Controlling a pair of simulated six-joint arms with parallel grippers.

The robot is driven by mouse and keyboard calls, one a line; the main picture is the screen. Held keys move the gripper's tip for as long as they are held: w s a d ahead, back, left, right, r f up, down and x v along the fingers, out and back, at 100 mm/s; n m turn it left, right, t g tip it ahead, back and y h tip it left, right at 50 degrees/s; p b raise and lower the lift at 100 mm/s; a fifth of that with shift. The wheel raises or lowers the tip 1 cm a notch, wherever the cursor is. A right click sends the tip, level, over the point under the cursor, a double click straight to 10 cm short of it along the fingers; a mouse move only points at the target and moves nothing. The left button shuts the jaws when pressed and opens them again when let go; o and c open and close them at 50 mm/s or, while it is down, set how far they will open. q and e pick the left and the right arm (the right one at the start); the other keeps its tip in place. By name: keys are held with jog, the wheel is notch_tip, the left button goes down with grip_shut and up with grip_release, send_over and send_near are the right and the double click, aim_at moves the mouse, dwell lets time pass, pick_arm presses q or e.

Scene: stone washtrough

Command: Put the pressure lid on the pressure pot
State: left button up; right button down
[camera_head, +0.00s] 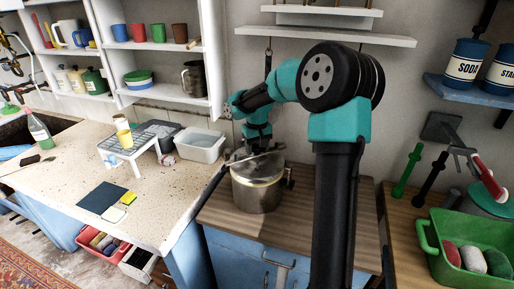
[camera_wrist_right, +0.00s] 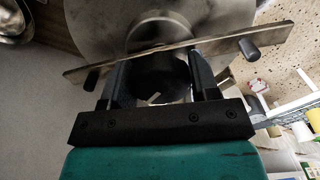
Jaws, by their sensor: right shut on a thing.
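The steel pressure pot (camera_head: 257,193) stands upright on the wooden counter in the head view. A dark handle sticks out at its left. The round grey pressure lid (camera_head: 262,165) is at the pot's mouth, slightly tilted; I cannot tell whether it touches the rim. My right gripper (camera_head: 254,148) is above the pot, shut on the lid's middle. In the right wrist view the lid (camera_wrist_right: 95,28) fills the top, with a flat metal crossbar and dark end grips. The right gripper's fingers (camera_wrist_right: 155,82) are around its central knob. My left gripper is not in view.
Left of the pot, the speckled worktop holds a grey basin (camera_head: 200,147) and a small white rack (camera_head: 130,149) with a yellow cup. A green crate (camera_head: 466,262) stands on the right counter. Shelves (camera_head: 340,37) hang above. Bare wood lies in front of the pot.

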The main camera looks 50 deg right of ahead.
jog(key=shift+f, duration=1.2)
dwell(1.6)
grip_release()
dwell(0.7)
jog(key=shift+r, duration=0.1)
jog(key=shift+r, duration=3.4)
